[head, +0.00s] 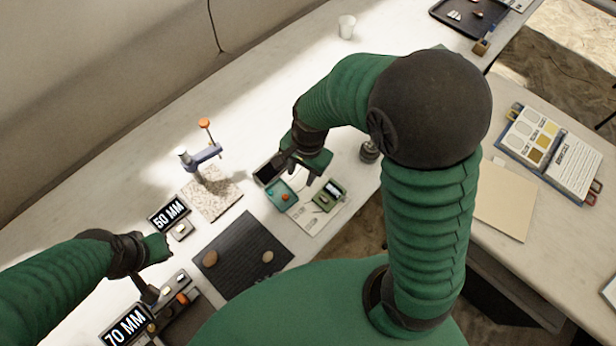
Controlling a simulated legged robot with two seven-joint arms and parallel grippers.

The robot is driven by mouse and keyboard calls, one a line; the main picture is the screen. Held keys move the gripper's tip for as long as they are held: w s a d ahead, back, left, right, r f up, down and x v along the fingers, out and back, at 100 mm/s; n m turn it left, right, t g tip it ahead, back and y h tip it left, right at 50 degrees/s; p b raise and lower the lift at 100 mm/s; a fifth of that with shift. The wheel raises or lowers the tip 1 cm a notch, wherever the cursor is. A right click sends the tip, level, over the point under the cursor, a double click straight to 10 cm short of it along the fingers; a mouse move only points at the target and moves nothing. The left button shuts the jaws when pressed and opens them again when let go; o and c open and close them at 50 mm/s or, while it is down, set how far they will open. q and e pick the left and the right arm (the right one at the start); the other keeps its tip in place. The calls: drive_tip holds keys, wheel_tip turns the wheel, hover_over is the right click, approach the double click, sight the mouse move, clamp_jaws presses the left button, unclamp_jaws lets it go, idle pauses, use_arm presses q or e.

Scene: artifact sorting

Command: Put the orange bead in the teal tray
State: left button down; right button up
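The small teal tray (272,188) lies on the white table near the middle of the view. A small orange, round thing (285,198), which looks like the orange bead, shows within it. My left gripper (166,247) is at the left, near the 50 MM sign. Its fingertips are not clear. Another orange piece (182,298) sits in a dark holder at the lower left.
A dark mat (240,262) bears two brownish stones. A green device (329,194) lies right of the teal tray. A blue stand (203,156) with an orange knob rises at the back left. Signs read 50 MM (169,214) and 70 MM (126,327). The table's back is mostly clear.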

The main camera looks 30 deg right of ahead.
drive_tip(key=s+d+r+n+t+h, duration=0.1)
drive_tip(key=s+d+r+n, duration=0.1)
drive_tip(key=s+n, duration=0.4)
drive_tip(key=shift+d+r+n+t, duration=0.15)
drive_tip(key=shift+d+n+t, duration=0.25)
drive_tip(key=shift+n, duration=2.5)
